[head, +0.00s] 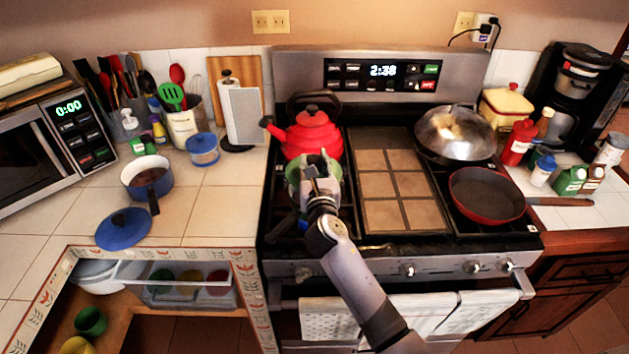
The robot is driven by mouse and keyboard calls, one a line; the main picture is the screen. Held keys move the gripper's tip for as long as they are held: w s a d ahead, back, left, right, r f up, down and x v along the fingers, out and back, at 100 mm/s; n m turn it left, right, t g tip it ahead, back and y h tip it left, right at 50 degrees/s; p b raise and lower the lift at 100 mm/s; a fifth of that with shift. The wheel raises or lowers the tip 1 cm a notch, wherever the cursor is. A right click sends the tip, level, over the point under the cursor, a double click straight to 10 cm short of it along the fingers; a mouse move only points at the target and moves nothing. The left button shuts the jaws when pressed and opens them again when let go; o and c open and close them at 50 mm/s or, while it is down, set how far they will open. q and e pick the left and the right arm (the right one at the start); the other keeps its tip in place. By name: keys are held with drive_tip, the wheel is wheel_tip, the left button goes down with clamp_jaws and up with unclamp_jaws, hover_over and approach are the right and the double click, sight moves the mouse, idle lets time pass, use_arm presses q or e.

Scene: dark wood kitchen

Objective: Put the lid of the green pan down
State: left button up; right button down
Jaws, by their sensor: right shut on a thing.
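My right gripper (318,172) is over the front left burner of the stove, just in front of the red kettle. It is shut on the lid (294,174) of the green pan, whose green edge shows on both sides of the fingers. The gripper and wrist cover most of the lid. The green pan itself is mostly hidden below, and I cannot tell whether the lid touches it. My left gripper is out of view.
The red kettle (312,136) stands close behind. A tiled panel (388,190) fills the stove's middle. A red pan (486,194) and a domed silver lid (454,133) are at right. A blue pot (147,176) and blue lid (124,228) lie on the left counter, with clear tiles beside them.

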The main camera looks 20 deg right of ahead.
drive_tip(key=shift+f+b, duration=0.8)
drive_tip(key=shift+f, duration=1.65)
drive_tip(key=shift+f, duration=0.1)
drive_tip(key=shift+f+b, duration=0.4)
drive_tip(key=c, duration=1.2)
unclamp_jaws()
drive_tip(key=shift+s+r+p, duration=0.15)
drive_tip(key=shift+r+p, duration=0.4)
drive_tip(key=shift+r, duration=0.05)
drive_tip(key=shift+s+a+b, duration=0.2)
drive_tip(key=shift+s+a, duration=0.2)
drive_tip(key=shift+s, duration=1.5)
drive_tip(key=shift+s+a+b, duration=0.2)
drive_tip(key=shift+s+a, duration=0.15)
drive_tip(key=shift+s, duration=1.6)
drive_tip(key=shift+s+a+b, duration=0.2)
drive_tip(key=shift+s+a, duration=0.2)
drive_tip(key=shift+s, duration=1.5)
